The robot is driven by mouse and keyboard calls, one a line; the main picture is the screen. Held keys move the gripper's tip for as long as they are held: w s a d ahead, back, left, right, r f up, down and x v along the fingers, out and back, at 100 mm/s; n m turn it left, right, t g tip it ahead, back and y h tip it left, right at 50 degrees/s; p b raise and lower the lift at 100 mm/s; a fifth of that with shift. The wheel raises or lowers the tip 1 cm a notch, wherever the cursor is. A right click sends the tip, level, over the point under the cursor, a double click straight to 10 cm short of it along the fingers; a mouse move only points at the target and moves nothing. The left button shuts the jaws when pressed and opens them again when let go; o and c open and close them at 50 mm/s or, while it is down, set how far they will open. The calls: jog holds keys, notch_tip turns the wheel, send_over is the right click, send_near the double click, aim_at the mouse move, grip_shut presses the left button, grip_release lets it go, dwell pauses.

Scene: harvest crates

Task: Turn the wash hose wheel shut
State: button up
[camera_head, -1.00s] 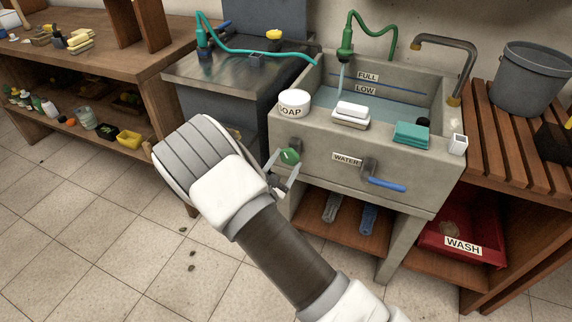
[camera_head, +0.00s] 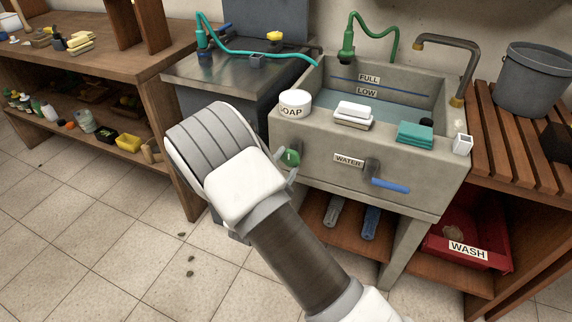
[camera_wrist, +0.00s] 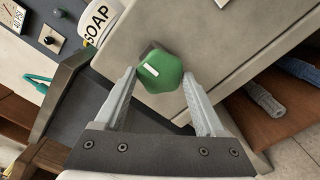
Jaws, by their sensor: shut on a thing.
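The green wheel (camera_head: 290,157) sits on the front left of the grey stone sink (camera_head: 322,175). My gripper (camera_wrist: 160,77) is shut on it, one finger on each side. In the wrist view the green wheel (camera_wrist: 163,66) shows a short white mark on its face. In the head view my wrist hides part of the fingers.
A blue lever (camera_head: 390,186) sticks out right of the WATER label. A soap tub (camera_head: 294,104), white bar (camera_head: 355,108) and teal block (camera_head: 415,132) stand on the sink rim. A metal-topped cabinet (camera_head: 235,75) stands close on the left. The tiled floor in front is mostly clear.

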jog(key=o, duration=1.3)
jog(key=shift+o, duration=0.2)
jog(key=p+v, duration=0.3)
jog(key=v, duration=1.4)
jog(key=shift+s, duration=0.25)
